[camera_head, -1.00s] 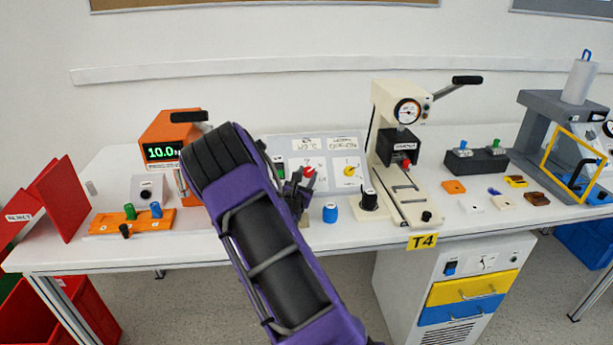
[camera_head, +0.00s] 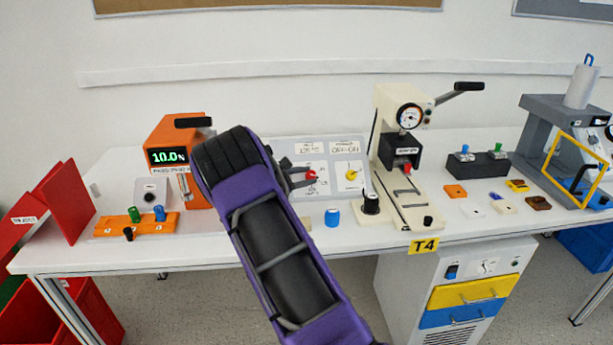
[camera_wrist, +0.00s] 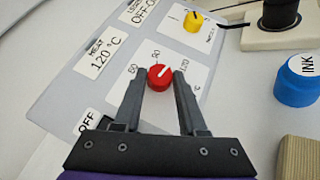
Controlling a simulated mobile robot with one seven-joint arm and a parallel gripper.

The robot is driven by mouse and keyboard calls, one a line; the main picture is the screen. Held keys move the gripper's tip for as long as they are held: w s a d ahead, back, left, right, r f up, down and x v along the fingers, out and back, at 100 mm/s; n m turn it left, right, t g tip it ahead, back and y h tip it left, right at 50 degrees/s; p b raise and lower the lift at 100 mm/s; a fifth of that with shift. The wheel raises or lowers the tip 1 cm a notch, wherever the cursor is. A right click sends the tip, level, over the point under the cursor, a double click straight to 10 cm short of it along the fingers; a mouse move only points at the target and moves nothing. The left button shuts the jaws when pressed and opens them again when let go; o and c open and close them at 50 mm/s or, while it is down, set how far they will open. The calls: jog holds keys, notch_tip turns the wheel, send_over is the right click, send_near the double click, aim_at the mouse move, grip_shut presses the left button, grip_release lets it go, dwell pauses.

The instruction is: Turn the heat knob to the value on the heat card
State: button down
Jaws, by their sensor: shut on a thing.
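The red heat knob (camera_wrist: 160,78) sits on a pale grey panel (camera_wrist: 62,100), and it also shows in the head view (camera_head: 312,174). My gripper (camera_wrist: 159,76) is shut on it, one finger on each side. The scale around it reads 60, 90 and 120. Its white pointer line slants to the upper right, toward the 120 side; I cannot tell if it lines up exactly. The heat card (camera_wrist: 103,58) on the panel reads "HEAT 120 °C". In the head view my gripper (camera_head: 310,177) reaches the knob from the left.
A yellow knob (camera_wrist: 194,21) is on the same panel. A blue "INK" pot (camera_wrist: 297,82) and a wooden block (camera_wrist: 299,157) stand to the right. The cream press (camera_head: 392,105) stands right of the panel, the orange device (camera_head: 172,150) left of it.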

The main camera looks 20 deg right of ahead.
jog(key=shift+w+r+m+g+y+p, duration=0.1)
jog(key=shift+m+g+y+p, duration=0.1)
jog(key=shift+m+g, duration=0.6)
jog(key=shift+w+r+m+g+y+p, duration=0.1)
jog(key=shift+m+g+y+p, duration=0.1)
jog(key=shift+m+g, duration=0.55)
jog(key=shift+m, duration=0.25)
jog(key=shift+c, duration=2.3)
grip_release()
jog(key=shift+r, duration=0.15)
notch_tip(320, 180, up, 10)
jog(key=p, duration=0.1)
